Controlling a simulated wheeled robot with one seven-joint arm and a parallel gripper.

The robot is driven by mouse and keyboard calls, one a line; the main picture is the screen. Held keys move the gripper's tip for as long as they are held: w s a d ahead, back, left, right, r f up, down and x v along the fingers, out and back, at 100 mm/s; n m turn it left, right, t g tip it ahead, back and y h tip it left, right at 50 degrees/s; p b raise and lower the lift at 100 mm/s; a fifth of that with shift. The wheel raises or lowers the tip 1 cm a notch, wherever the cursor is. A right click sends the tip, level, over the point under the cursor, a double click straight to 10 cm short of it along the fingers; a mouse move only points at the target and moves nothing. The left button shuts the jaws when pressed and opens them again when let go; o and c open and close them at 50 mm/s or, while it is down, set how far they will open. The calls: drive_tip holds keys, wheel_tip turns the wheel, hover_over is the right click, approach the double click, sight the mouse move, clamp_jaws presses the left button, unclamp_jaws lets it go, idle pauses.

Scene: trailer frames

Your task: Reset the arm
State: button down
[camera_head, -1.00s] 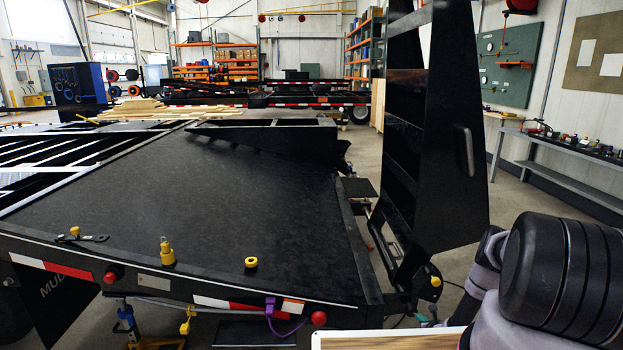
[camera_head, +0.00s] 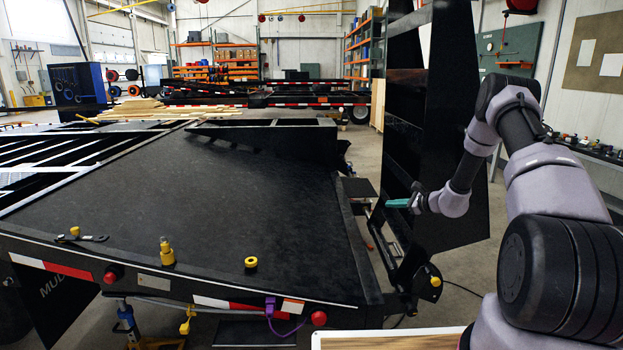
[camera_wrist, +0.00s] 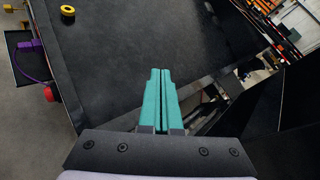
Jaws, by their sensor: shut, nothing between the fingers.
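My gripper (camera_head: 398,203) shows in the head view at the right, in front of the black upright ramp (camera_head: 452,130) and right of the trailer deck. Its teal fingers point left. In the wrist view my gripper (camera_wrist: 161,72) has its two teal fingers together, with nothing between them. The fingers appear over the edge of the black trailer deck (camera_wrist: 130,45) and touch nothing that I can see. My arm is bent, rising on the right side of the head view.
The black trailer deck (camera_head: 220,200) fills the middle. A yellow ring (camera_head: 251,263), a yellow-topped fitting (camera_head: 166,252) and a wrench-like tool (camera_head: 82,237) lie along its front edge. A bench with small parts (camera_head: 590,148) stands at the right wall.

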drive_tip(key=s+a+r+n+g, duration=0.2)
drive_tip(key=s+a+r+n, duration=0.15)
drive_tip(key=r, duration=0.55)
drive_tip(key=s+a+r+n+g, duration=0.1)
drive_tip(key=s+a+r+n, duration=0.25)
drive_tip(key=r, duration=0.65)
drive_tip(key=s+a+r+n+g, duration=0.2)
drive_tip(key=s+a+r+n, duration=0.15)
drive_tip(key=s+r, duration=0.85)
drive_tip(key=s+d+r+n+h, duration=0.1)
drive_tip(key=s+r+n+h, duration=0.1)
drive_tip(key=s, duration=0.7)
drive_tip(key=s+d+r+n+t+h, duration=0.1)
drive_tip(key=s+d+r+n+h, duration=0.1)
drive_tip(key=s, duration=0.8)
drive_tip(key=s+d+r+n+t+h, duration=0.1)
drive_tip(key=s+r+n+h, duration=0.2)
drive_tip(key=s, duration=0.7)
drive_tip(key=shift+d+r+n, duration=0.35)
drive_tip(key=shift+d+r, duration=0.05)
drive_tip(key=shift+r, duration=0.5)
drive_tip(key=shift+s, duration=0.1)
